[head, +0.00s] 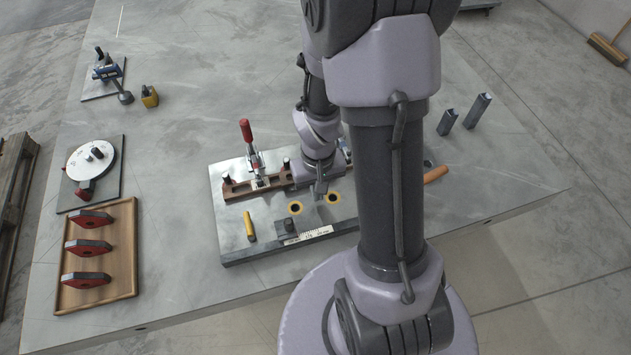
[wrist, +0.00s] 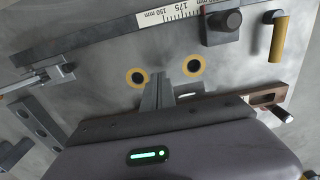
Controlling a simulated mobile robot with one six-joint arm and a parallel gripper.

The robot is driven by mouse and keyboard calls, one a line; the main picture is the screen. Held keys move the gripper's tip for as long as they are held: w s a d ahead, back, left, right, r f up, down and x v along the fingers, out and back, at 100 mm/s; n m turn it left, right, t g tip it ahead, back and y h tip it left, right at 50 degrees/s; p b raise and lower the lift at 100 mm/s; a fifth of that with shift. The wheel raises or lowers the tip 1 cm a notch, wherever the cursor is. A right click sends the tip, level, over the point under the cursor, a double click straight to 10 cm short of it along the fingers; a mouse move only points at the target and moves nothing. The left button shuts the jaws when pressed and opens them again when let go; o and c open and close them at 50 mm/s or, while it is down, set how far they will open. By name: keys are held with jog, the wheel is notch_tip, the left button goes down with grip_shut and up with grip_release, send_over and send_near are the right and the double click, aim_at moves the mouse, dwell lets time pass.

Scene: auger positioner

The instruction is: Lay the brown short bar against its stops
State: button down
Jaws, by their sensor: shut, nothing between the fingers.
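A brown bar (head: 240,189) lies along the back of the metal fixture plate (head: 235,241), left of my gripper (head: 321,194). In the wrist view one slotted end of the brown bar (wrist: 287,93) shows at the right, with a bolt beside it. My gripper's body hides the rest, so I cannot tell how it sits against its stops. My gripper (wrist: 158,94) is shut and empty, its fingers low over the plate between and just behind two yellow-ringed holes (wrist: 193,66).
A red-handled clamp (head: 246,133) stands behind the bar. A yellow pin (head: 250,226) and a scale strip (head: 308,236) are at the plate's front. A wooden tray (head: 128,263) with red-black parts and a disc device (head: 91,160) stand left. My arm hides the plate's right side.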

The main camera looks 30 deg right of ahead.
aim_at(283, 176)
notch_tip(283, 176, down, 3)
jog(key=shift+r+b, duration=0.2)
jog(key=shift+b, duration=0.2)
jog(key=w, duration=0.2)
jog(key=w+d, duration=0.1)
jog(key=w, duration=0.1)
jog(key=shift+w+d+r, duration=0.1)
jog(key=shift+r, duration=0.2)
jog(key=shift+w+d, duration=0.2)
jog(key=shift+w, duration=0.5)
